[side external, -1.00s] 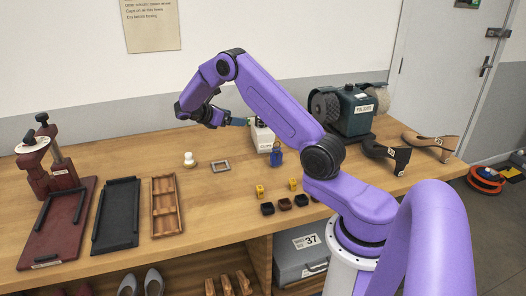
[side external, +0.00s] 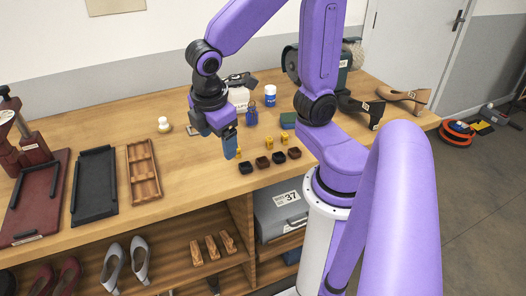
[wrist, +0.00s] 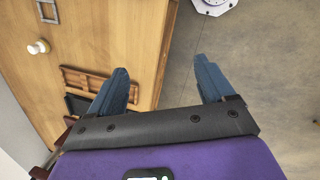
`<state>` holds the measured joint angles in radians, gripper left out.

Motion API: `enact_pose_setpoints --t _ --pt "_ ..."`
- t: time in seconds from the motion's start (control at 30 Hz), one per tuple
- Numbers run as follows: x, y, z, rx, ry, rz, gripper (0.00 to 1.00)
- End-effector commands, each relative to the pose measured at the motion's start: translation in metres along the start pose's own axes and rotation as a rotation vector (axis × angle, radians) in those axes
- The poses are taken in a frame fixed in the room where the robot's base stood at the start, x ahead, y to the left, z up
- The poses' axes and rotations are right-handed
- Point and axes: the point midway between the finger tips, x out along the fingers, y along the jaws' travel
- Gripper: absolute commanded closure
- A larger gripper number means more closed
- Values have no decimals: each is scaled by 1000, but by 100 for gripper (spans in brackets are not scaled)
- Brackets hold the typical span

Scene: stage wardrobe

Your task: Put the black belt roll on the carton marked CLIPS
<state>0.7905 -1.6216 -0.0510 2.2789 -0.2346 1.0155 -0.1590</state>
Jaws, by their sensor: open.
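My gripper (side external: 230,148) is open and empty above the front part of the table. In the wrist view its blue fingers (wrist: 161,70) stand wide apart with nothing between them. Several small dark pieces lie in a row near the front edge, just right of it: a black one (side external: 246,168), a dark brown one (side external: 263,162), a brownish one (side external: 279,158) and another dark one (side external: 294,153). I cannot tell which is the black belt roll. A white carton (side external: 238,98) stands farther back; its marking is not readable. A black object (side external: 240,79) shows at its top; I cannot tell what it is.
A blue bottle (side external: 252,115) and a white-and-blue can (side external: 270,95) stand by the carton. A wooden tray (side external: 143,172), black tray (side external: 94,183) and white knob (side external: 164,125) are left. Bare table lies between tray and gripper.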

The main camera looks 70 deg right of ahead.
Motion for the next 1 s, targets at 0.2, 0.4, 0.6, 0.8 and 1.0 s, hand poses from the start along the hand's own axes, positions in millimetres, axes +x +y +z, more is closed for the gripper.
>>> enact_pose_setpoints --t 0.2,0.4,0.6,0.8,1.0 --pt "-7 -74 25 18 129 -110 18" --pt "-8 -101 38 29 168 -164 18" --pt "-8 -104 39 31 171 -170 18" --pt "-8 -103 39 30 170 -169 12" --pt "-10 -90 33 99 163 -172 0"
